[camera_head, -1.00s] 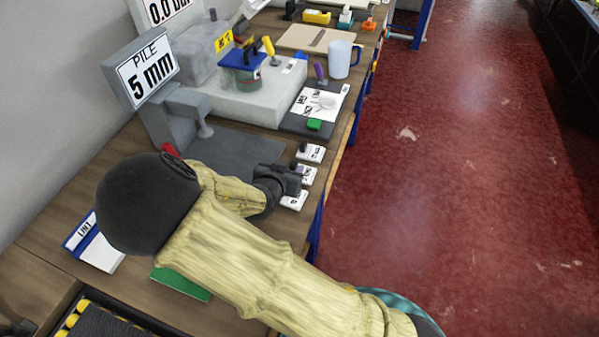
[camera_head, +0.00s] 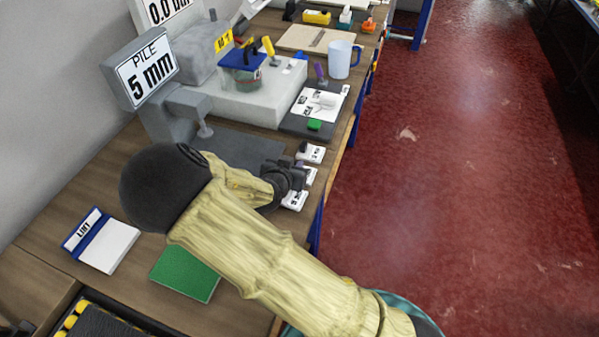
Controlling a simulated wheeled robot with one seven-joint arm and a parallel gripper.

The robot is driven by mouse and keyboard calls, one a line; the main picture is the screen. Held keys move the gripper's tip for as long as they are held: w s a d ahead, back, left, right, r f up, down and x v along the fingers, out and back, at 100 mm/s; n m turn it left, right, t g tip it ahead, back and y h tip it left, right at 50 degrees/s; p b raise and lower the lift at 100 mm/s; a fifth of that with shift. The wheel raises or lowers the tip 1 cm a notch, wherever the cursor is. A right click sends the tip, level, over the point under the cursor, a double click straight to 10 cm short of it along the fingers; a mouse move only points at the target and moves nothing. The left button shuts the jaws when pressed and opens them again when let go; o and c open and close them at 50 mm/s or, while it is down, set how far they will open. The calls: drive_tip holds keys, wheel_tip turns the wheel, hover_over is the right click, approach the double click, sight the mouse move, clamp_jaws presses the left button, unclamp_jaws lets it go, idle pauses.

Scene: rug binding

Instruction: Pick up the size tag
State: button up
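Several small white cards with dark bits on top lie in a row along the right edge of the wooden bench. The far card (camera_head: 314,153) is in clear view, the near card (camera_head: 295,200) shows beside my gripper, and a middle card (camera_head: 310,176) is partly covered. I cannot tell which of them is the size tag, as the print is too small. My gripper (camera_head: 298,176) is dark and sits over the middle and near cards. Its fingers are small and dark here, so I cannot see whether they are open or closed on anything.
A grey gauge stand with a "PILE 5 mm" sign (camera_head: 147,67) stands behind my arm. A LINT pad (camera_head: 108,247) and green pad (camera_head: 185,273) lie at the near left. A white mug (camera_head: 340,59) and clipboard (camera_head: 304,108) are farther back. Red floor lies right.

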clamp_jaws()
wheel_tip(320, 180, up, 10)
drive_tip(key=shift+r+p, duration=0.1)
drive_tip(key=shift+p, duration=1)
